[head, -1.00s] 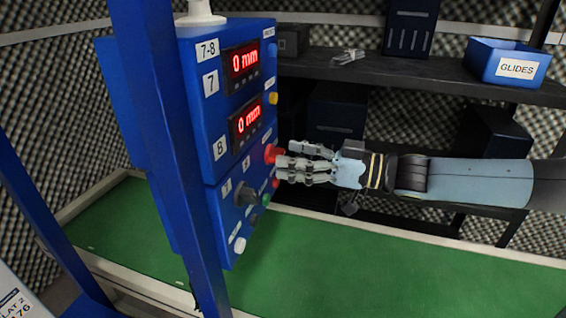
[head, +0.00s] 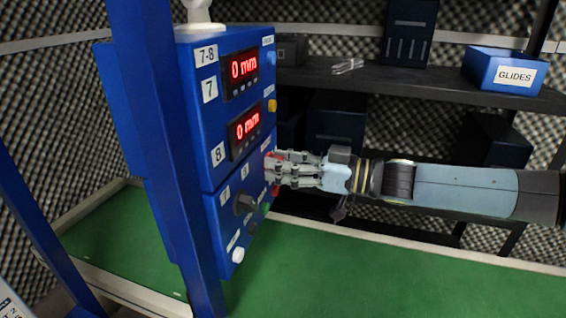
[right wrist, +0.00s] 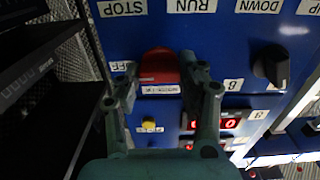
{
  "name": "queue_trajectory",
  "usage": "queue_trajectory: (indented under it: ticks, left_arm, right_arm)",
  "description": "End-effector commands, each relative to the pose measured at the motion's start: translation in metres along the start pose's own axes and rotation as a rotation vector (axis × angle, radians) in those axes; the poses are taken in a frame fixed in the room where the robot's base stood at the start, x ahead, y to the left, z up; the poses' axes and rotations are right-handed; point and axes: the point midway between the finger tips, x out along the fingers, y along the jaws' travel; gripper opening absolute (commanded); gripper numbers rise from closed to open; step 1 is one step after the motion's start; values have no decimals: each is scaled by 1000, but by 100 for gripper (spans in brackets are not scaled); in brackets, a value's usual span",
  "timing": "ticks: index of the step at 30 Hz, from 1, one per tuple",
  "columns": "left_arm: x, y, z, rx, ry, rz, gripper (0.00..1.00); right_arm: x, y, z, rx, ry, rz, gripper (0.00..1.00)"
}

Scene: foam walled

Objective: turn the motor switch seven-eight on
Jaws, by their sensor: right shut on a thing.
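The blue control panel (head: 215,130) marked 7-8 stands at the left in the head view. Its red motor switch (right wrist: 160,67) shows in the right wrist view, with a label below it and an off label at its left. My right gripper (head: 270,170) is at the panel's right face and covers most of the switch in the head view. In the right wrist view, the fingers of my right gripper (right wrist: 158,80) are on both sides of the red switch, shut on it. My left gripper is not in view.
Black knobs (head: 244,203) and a white button (head: 238,255) sit lower on the panel. A blue upright post (head: 165,150) stands in front of it. A shelf behind holds a blue GLIDES bin (head: 505,70). The green surface (head: 370,275) is bare.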

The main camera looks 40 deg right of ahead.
Motion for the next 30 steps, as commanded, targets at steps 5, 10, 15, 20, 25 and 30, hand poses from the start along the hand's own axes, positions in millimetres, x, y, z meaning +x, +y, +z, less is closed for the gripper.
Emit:
queue_trajectory:
  ticks: [5, 10, 15, 20, 25, 30]
  left_arm:
    - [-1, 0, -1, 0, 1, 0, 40]
    - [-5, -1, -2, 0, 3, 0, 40]
    - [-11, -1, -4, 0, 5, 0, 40]
    - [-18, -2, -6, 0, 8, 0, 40]
    - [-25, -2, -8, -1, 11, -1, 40]
    - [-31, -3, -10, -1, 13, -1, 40]
  right_arm:
    - [0, 0, 0, -19, -1, 0, 8]
    - [0, 0, -1, -82, 0, 0, 8]
    - [0, -1, -1, -199, 0, 1, 8]
    - [0, -1, -1, -344, 0, 1, 8]
    - [0, -2, -1, -506, 0, 2, 8]
    - [0, -2, 0, -668, -1, 1, 8]
